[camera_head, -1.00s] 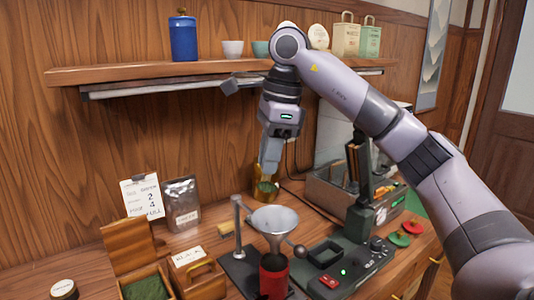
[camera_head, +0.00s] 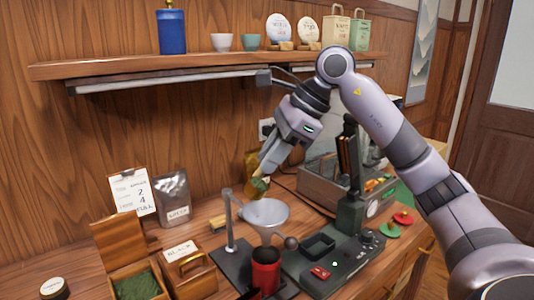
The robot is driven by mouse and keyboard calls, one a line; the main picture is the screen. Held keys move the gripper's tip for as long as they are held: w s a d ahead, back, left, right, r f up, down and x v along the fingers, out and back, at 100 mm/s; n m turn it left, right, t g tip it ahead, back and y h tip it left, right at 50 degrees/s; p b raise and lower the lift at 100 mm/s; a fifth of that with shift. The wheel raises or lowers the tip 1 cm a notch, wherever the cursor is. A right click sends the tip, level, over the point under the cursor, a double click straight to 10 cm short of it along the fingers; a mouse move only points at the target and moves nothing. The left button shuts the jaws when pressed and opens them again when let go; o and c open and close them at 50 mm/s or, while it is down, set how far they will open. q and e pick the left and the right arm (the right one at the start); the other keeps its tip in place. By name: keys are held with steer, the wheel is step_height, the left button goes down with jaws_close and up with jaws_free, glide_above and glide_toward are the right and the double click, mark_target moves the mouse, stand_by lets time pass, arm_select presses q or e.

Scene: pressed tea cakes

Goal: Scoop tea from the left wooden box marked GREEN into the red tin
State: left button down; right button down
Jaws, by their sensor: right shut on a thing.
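My right gripper (camera_head: 267,168) is shut on a small scoop (camera_head: 260,184), mostly hidden by the fingers, with green stuff showing at its lower end. It is held tilted, above and behind the metal funnel (camera_head: 264,213). The red tin (camera_head: 266,272) stands upright beneath the funnel on a dark stand; its inside is hidden. The left wooden box (camera_head: 112,277) is at the lower left with its lid raised and green tea (camera_head: 138,284) inside. I cannot read a GREEN mark on it. My left gripper is not in view.
A closed wooden box marked BLACK (camera_head: 190,272) stands beside the open one. A silver pouch (camera_head: 172,199) and a note card (camera_head: 131,191) stand behind. A dark scale (camera_head: 338,264) and a grey crate (camera_head: 323,183) are at the right. A shelf (camera_head: 170,65) runs above.

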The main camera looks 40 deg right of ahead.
steer(key=shift+s+d+f+t+y, duration=0.1)
steer(key=shift+d+f+t+y, duration=0.05)
steer(key=shift+t+y, duration=0.15)
steer(key=shift+f, duration=0.15)
steer(key=t+y+b, duration=0.1)
steer(key=b, duration=0.4)
steer(key=s+d+f+t+y+b, duration=0.1)
steer(key=b, duration=0.4)
steer(key=shift+s+t, duration=0.1)
steer(key=shift+t, duration=0.3)
steer(key=b, duration=0.2)
steer(key=f+t+y+b, duration=0.1)
steer(key=b, duration=0.1)
steer(key=shift+s+d+b, duration=0.15)
steer(key=shift+s+b, duration=0.15)
steer(key=shift+b, duration=0.1)
arm_select(q)
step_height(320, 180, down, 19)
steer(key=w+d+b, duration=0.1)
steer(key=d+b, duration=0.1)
steer(key=b, duration=0.6)
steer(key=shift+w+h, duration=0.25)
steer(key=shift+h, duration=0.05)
arm_select(e)
steer(key=shift+s+d+f+t+y, duration=0.25)
steer(key=shift+t+y, duration=0.35)
steer(key=shift+t, duration=0.15)
steer(key=shift+s+d+f+t+y, duration=0.1)
steer(key=shift+s+f+t+y, duration=0.15)
steer(key=shift+t+y, duration=0.45)
